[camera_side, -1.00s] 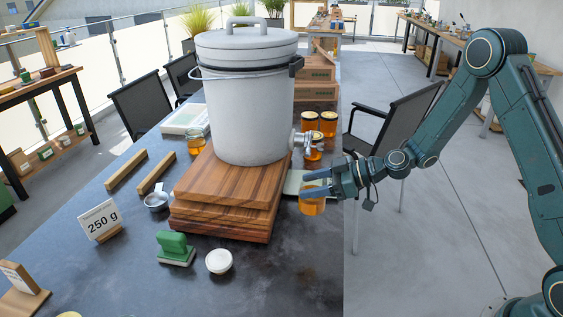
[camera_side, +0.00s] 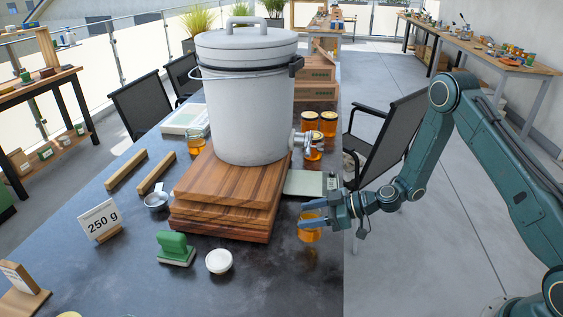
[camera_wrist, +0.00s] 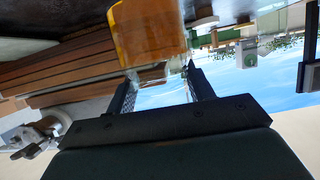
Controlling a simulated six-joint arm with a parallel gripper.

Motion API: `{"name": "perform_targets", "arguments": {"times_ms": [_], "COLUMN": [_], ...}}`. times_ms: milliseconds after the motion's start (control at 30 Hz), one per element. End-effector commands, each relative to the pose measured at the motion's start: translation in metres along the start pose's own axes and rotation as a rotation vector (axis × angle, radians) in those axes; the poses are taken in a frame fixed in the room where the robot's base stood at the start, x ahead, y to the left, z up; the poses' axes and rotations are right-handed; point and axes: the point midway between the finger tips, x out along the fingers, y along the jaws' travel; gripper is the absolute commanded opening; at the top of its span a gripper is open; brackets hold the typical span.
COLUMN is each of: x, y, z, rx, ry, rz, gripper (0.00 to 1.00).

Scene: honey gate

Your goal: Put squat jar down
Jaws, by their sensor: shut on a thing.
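The squat jar (camera_side: 309,233) is a small glass jar of amber honey. It is near the table's right edge, to the right of the stacked wooden boards. My gripper (camera_side: 314,214) is shut on it from the right, with the fingers around its upper part. In the wrist view the jar (camera_wrist: 150,30) shows large at the top, beyond the fingertips (camera_wrist: 160,78). I cannot tell whether its base touches the table.
A white honey bucket (camera_side: 243,110) with a metal gate (camera_side: 304,142) stands on the wooden boards (camera_side: 225,200). A pale scale (camera_side: 306,183) lies behind my gripper. Several filled jars (camera_side: 327,123) stand farther back. A white lid (camera_side: 219,261) and green stamp (camera_side: 175,248) lie in front.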

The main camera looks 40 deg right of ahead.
Motion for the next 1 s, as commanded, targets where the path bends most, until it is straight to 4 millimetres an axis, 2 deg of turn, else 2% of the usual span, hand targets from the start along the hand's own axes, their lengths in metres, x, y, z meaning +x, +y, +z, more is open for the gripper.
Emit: {"name": "perform_targets", "arguments": {"times_ms": [167,500,967,1000], "x": [0.003,0.013,0.015,0.015], "y": [0.0,0.0,0.0,0.0], "z": [0.006,0.033,0.037,0.038], "rx": [0.002,0.0,0.0,0.001], "ry": [0.001,0.001,0.001,-0.001], "rz": [0.0,0.0,0.0,0.0], "gripper": [0.19,0.19,0.19,0.55]}}
